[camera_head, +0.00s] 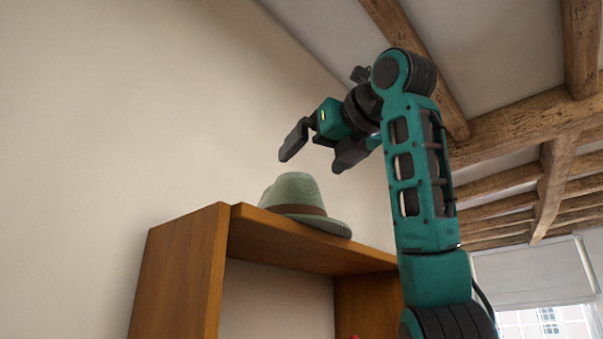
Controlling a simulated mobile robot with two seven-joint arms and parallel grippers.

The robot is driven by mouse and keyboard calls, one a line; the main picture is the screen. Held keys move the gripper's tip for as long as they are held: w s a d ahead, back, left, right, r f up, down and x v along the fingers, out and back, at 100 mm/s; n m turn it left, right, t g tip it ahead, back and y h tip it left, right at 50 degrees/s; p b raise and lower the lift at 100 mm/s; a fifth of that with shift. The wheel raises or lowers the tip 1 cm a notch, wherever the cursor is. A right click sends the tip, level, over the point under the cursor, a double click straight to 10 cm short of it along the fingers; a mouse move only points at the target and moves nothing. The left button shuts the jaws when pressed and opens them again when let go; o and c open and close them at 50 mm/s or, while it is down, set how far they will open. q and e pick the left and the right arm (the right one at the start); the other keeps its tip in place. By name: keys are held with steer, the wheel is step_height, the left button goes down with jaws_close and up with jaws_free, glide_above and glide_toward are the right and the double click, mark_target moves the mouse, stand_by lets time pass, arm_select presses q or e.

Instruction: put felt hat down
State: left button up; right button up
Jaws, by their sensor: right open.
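The felt hat (293,191) is pale green with a brown band. It rests upright on the top board of a wooden shelf unit (180,272), its brim reaching along the board's front edge. My right gripper (314,165) is open and empty above the hat, with a visible gap between its fingers and the crown. Its arm rises from the lower right of the view. My left gripper is not in view.
The shelf unit has an open compartment below the top board. A small red thing shows at the bottom edge, mostly cut off. Wooden ceiling beams (540,128) run overhead, and a window with a blind (530,272) is at the right.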

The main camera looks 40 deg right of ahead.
steer(key=shift+v, duration=2.2)
steer(key=shift+d, duration=0.1)
